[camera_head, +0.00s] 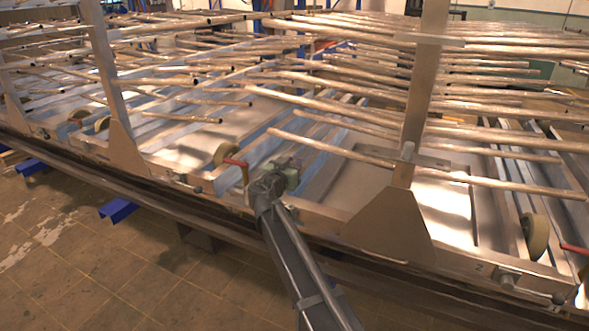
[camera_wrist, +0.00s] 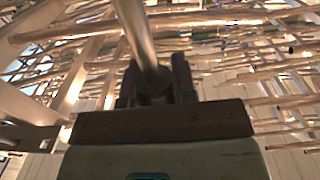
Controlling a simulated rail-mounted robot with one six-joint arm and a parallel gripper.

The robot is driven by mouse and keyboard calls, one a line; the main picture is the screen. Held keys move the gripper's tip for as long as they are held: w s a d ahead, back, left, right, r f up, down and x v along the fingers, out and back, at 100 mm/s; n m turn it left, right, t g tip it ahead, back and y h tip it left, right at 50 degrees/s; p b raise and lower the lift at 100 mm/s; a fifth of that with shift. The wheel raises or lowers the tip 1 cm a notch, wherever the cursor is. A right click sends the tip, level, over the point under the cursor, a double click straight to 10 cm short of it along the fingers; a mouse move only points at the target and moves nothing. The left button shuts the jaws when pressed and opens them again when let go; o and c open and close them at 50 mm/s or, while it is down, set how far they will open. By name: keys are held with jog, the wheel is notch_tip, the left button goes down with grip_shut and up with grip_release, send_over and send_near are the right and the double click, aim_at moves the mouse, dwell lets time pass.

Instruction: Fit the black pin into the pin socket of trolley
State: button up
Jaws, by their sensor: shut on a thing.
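My gripper (camera_head: 268,186) is at the near side rail of the trolley (camera_head: 325,217), left of a triangular upright foot. In the wrist view, the jaws of my gripper (camera_wrist: 156,88) are shut around the lower end of a round rod, apparently the black pin (camera_wrist: 138,35). It looks shiny grey-brown in this light and runs up out of the view. The pin socket cannot be told there either; my arm covers part of the rail.
Long metal tubes (camera_head: 330,148) cross above the trolley bed close to my gripper. A metal upright (camera_head: 418,95) stands to the right. A wheel (camera_head: 225,153) with a red handle (camera_head: 237,162) is just left. Open tiled floor (camera_head: 110,270) lies in front.

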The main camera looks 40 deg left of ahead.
jog(key=shift+w+r, duration=0.1)
jog(key=shift+w, duration=0.05)
notch_tip(320, 180, down, 6)
jog(key=b, duration=0.6)
dwell(1.3)
jog(key=shift+f+b, duration=2.45)
